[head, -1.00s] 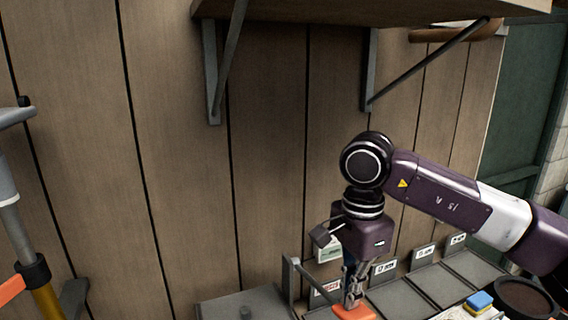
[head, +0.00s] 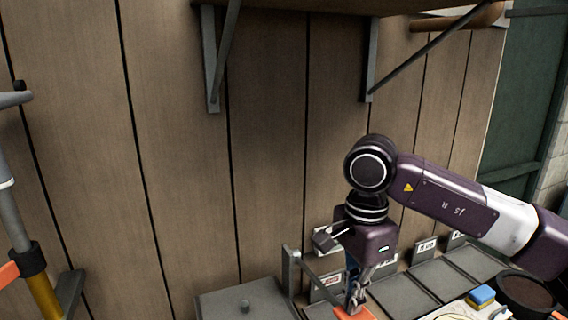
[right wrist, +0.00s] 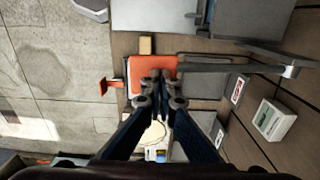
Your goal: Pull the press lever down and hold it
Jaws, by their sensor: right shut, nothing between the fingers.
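An orange block (right wrist: 150,70) sits at the end of a grey bar (right wrist: 225,67) in the right wrist view. The bar looks like the press lever and runs to a bracket by the plank wall. My right gripper (right wrist: 160,82) is shut and empty, with its fingertips over the block's near edge. In the head view my right gripper (head: 354,298) points down onto the orange block (head: 352,314), which the bottom picture edge partly cuts off. I cannot tell whether the fingertips press on it. My left gripper is not in view.
Grey trays (head: 435,278) with labels line the wall to the right. A blue and yellow sponge (head: 481,296) and a dark round bowl (head: 525,295) stand at lower right. A shelf on brackets hangs above. A grey and yellow pole (head: 18,215) stands at left.

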